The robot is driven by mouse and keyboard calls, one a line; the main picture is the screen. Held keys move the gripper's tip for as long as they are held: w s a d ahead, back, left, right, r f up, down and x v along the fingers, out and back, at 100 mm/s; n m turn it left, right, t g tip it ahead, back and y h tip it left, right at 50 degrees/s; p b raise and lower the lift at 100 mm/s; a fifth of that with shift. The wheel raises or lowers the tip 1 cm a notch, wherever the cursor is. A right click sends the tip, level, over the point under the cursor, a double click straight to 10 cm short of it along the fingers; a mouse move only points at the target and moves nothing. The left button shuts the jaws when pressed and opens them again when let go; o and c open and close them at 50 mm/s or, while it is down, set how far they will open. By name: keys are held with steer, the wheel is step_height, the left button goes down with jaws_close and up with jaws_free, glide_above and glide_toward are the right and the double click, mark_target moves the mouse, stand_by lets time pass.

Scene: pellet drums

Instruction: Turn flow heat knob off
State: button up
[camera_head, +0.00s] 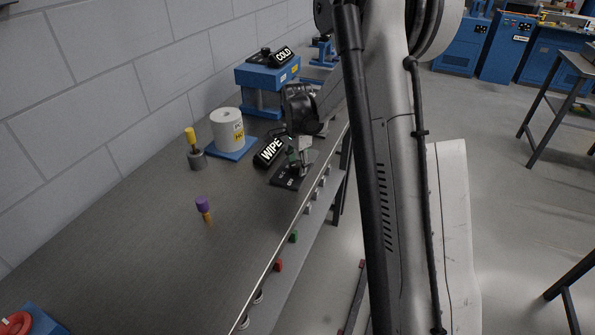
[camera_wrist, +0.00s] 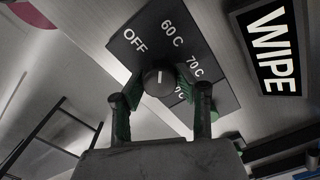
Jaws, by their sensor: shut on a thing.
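The flow heat knob (camera_wrist: 160,82) is a dark round knob with a short white mark, on a black dial plate (camera_wrist: 150,52). The plate reads OFF, 60 C, 70 C and one more partly hidden label. The white mark points up in the wrist view, roughly between OFF and 60 C. My gripper (camera_wrist: 163,98) has its two green-padded fingers either side of the knob and is shut on it. In the head view my gripper (camera_head: 303,160) is over the dial plate (camera_head: 290,178) near the table's front edge; the knob is hidden there.
A black WIPE sign (camera_head: 270,151) lies close beside the dial plate. A white drum (camera_head: 227,130) on a blue base, a yellow-handled tool in a grey cup (camera_head: 194,155) and a purple-topped peg (camera_head: 203,207) stand left. A blue stand with a COLD sign (camera_head: 283,56) is behind.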

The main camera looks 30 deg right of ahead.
mark_target(297, 163)
steer(key=n+b, duration=0.3)
steer(key=n, duration=0.1)
steer(key=shift+f, duration=0.1)
steer(key=shift+w+n+b, duration=0.1)
steer(key=shift+n+b, duration=0.7)
steer(key=shift+n, duration=1.1)
steer(key=shift+a+n, duration=0.1)
steer(key=shift+n, duration=0.2)
steer(key=o, duration=1.1)
steer(key=shift+o, duration=0.2)
step_height(297, 163, up, 12)
